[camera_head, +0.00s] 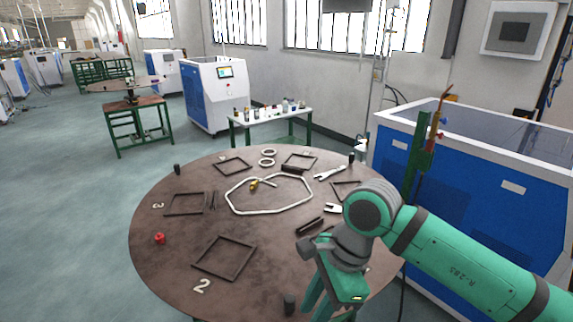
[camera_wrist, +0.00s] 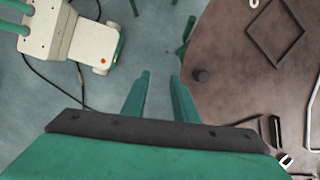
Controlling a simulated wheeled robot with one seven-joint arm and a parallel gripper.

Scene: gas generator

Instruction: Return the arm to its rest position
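My arm comes in from the right in the head view, green with dark joints, and bends down at the near right edge of the round table (camera_head: 150,250). My gripper (camera_head: 318,306) points downward there, its tips partly cut off by the frame's bottom. In the wrist view my gripper (camera_wrist: 160,82) shows two green fingers spread apart with bare floor between them. It is empty and touches nothing that I can see. The table's edge also shows at the right of the wrist view (camera_wrist: 215,110).
The table holds dark square frames (camera_head: 224,258), a white octagonal ring (camera_head: 235,208), a red part (camera_head: 160,239) and a dark cylinder (camera_head: 290,304) close to my gripper. A blue machine (camera_head: 480,205) stands close on the right. Open floor (camera_head: 70,210) lies left.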

